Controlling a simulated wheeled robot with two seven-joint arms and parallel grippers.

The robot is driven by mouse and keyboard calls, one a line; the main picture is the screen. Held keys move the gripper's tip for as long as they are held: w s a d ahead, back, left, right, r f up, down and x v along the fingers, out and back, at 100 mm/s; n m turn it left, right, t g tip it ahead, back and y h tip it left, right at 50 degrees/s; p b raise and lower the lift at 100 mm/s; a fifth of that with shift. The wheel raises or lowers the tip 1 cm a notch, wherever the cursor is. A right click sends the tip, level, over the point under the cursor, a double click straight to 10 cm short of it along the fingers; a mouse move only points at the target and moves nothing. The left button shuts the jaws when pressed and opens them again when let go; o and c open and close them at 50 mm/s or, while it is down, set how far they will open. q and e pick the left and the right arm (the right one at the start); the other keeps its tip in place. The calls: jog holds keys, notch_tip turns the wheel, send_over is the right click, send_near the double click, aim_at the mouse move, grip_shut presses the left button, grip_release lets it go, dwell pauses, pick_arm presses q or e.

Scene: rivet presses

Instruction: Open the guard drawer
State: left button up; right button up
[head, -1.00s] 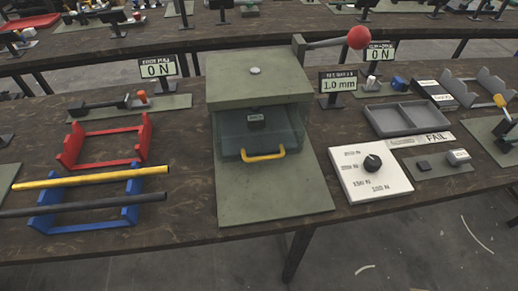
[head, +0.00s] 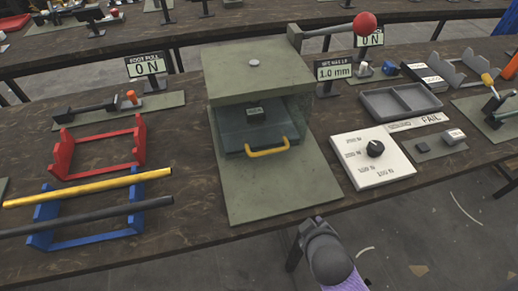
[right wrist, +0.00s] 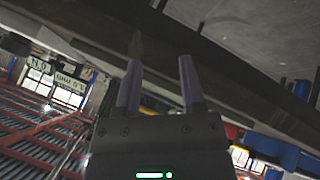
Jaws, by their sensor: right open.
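The guard drawer (head: 262,125) is a see-through, bluish box under the thick grey-green top of the press (head: 257,73). A yellow bar handle (head: 268,148) is on its front, and a small dark labelled block (head: 254,113) shows inside. The drawer sits under the press top, with the green base plate (head: 270,195) bare in front of it. Part of my right arm shows at the bottom of the head view, below the table edge and apart from the handle. My right gripper (right wrist: 157,88) is open and empty in the right wrist view. My left gripper is not in view.
A white dial panel (head: 372,158) and a grey divided tray (head: 400,101) are right of the press. A red rack (head: 97,151) and a blue rack (head: 85,215) bearing yellow and dark rods are left. A lever with a red ball (head: 364,24) sticks out at the press's top right.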

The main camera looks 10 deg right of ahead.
aim_at(270, 153)
jog(key=shift+n+t+h, duration=0.3)
jog(key=shift+t+h, duration=0.1)
jog(key=shift+t, duration=0.4)
jog(key=r, duration=0.1)
jog(key=w+r, duration=0.2)
jog(key=r, duration=0.1)
jog(key=shift+d, duration=0.1)
jog(key=w+n+t, duration=0.1)
jog(key=w+r+n+t, duration=0.1)
jog(key=w+n, duration=0.1)
jog(key=w+a+n+t, duration=0.1)
jog(key=shift+w+r, duration=0.25)
jog(key=w+a+n+t+y, duration=0.1)
jog(key=n, duration=0.1)
jog(key=w+a+n+t+y, duration=0.1)
jog(key=n, duration=0.2)
jog(key=w+a+r+n+t+y, duration=0.1)
jog(key=w+a+n, duration=0.1)
jog(key=n, duration=0.1)
jog(key=shift+r+t+y, duration=0.1)
jog(key=shift+t+y, duration=0.2)
jog(key=b+x, duration=0.2)
jog(key=x, duration=0.6)
jog(key=shift+w, duration=0.15)
jog(key=shift+w+a, duration=0.1)
jog(key=shift+w, duration=0.4)
jog(key=shift+c, duration=0.2)
grip_shut()
